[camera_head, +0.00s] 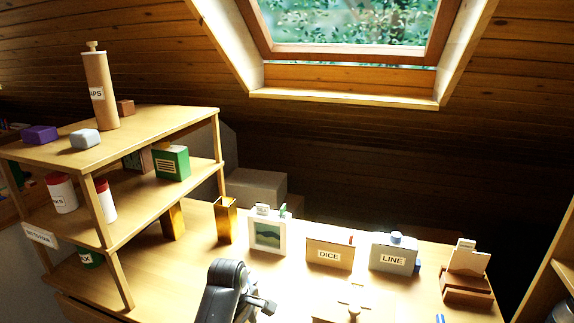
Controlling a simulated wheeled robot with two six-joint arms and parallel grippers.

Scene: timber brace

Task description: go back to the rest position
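One black arm of mine, which I take to be the left, rises from the bottom edge of the head view, left of centre. Its end, with my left gripper (262,304), points right over the desk. I cannot make out the fingers, so whether it is open or shut does not show. Nothing is visibly held. My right gripper is not in view.
A wooden shelf (160,134) stands at the left, with a tall brown cylinder (101,92) on top. On the desk (180,285) stand a brass holder (226,220), a picture frame (267,236), a DICE box (329,254), a LINE box (394,254) and a card holder (467,284).

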